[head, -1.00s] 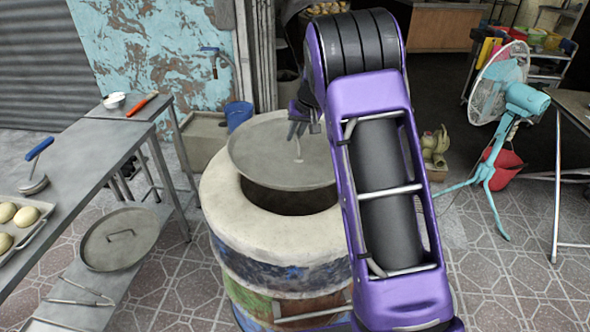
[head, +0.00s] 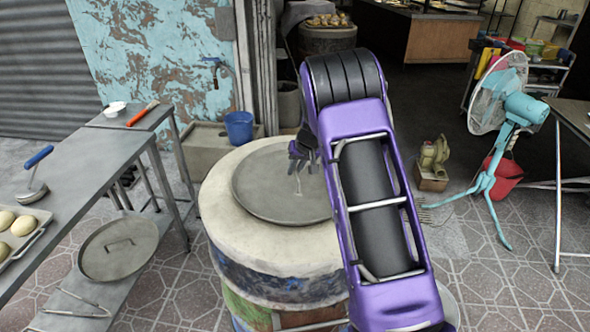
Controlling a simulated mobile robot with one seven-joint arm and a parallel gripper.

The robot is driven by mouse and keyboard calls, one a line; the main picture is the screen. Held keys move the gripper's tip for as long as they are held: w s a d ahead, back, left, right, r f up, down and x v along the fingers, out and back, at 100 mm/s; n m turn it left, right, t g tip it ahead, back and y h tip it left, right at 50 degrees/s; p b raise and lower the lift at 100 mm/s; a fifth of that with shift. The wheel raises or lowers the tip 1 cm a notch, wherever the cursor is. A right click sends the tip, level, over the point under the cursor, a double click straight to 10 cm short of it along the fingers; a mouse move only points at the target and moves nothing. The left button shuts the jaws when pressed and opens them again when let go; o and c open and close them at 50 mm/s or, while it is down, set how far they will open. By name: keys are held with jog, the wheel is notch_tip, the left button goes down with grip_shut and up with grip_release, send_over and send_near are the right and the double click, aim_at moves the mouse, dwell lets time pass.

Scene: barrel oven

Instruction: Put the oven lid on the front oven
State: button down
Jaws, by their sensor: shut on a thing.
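The round grey oven lid (head: 265,188) lies over the mouth of the front barrel oven (head: 225,228). It looks about level, and no dark opening shows around it. My gripper (head: 299,178) is above the lid, right of its middle, shut on the lid's handle. The handle is small and partly hidden by the fingers. My purple arm covers the right side of the oven and the lid's right edge.
A second round lid (head: 118,245) rests on the lower shelf of the metal table (head: 85,165) at left. A tray of dough balls (head: 22,235) lies on that table. A blue bucket (head: 238,127) stands behind the oven. A turquoise fan (head: 510,110) stands at right.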

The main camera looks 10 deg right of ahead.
jog(key=shift+f, duration=0.15)
jog(key=c, duration=0.9)
grip_release()
jog(key=shift+r, duration=0.4)
jog(key=v, duration=1.1)
jog(key=shift+s+r+p, duration=0.2)
jog(key=shift+r+p, duration=0.05)
jog(key=shift+p, duration=0.1)
